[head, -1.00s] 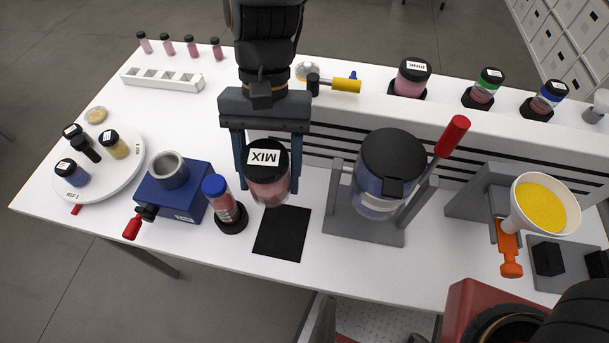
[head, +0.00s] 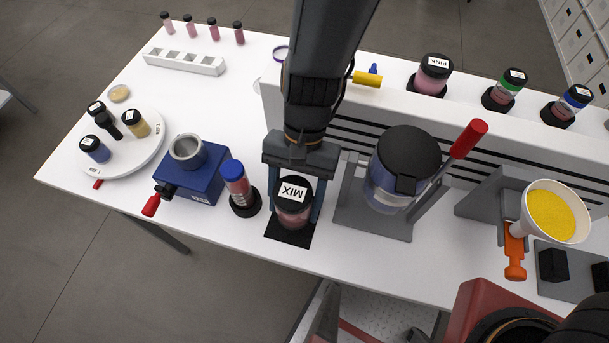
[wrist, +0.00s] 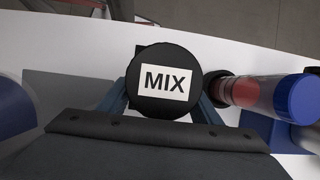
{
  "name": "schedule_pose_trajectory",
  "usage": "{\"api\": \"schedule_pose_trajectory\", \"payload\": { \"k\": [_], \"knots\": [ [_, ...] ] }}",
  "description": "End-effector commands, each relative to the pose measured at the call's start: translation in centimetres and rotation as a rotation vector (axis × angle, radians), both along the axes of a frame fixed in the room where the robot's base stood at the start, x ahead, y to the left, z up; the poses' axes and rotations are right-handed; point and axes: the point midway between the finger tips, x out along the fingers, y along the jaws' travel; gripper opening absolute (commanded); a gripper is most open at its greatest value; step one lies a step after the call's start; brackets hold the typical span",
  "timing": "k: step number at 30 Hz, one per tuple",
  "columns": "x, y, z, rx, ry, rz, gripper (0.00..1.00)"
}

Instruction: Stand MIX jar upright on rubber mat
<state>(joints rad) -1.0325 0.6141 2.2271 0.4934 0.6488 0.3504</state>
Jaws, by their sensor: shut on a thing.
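The MIX jar (head: 293,208) has a black lid with a white MIX label and pinkish contents. It is upright between the fingers of my gripper (head: 294,205), which is shut on it. The jar is over the black rubber mat (head: 290,238), whose front part shows below the jar. I cannot tell whether the jar's base touches the mat. In the wrist view the jar's lid (wrist: 167,82) faces the camera, with the blue fingers on both sides, and hides most of the mat.
A blue-capped jar (head: 236,188) in a black holder stands close to the left. A grey stand with a black-lidded container (head: 403,170) and red-handled lever is close to the right. A blue box (head: 190,175) and round white tray (head: 125,160) are farther left. White table is free in front.

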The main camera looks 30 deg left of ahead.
Motion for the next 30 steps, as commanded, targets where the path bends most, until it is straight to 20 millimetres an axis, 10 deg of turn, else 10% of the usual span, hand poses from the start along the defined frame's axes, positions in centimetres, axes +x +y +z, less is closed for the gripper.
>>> {"api": "schedule_pose_trajectory", "payload": {
  "k": [12, 13, 16, 30],
  "knots": [
    [0.0, 0.0, -1.5, 0.001, -0.001, 0.001, 0.28],
    [0.0, 0.0, -1.5, 0.0, 0.0, 0.001, 0.63],
    [0.0, 0.0, -1.5, -0.001, 0.0, 0.001, 0.77],
    [0.5, 0.2, -0.4, 0.003, -0.001, 0.002, 0.77]
  ]
}}
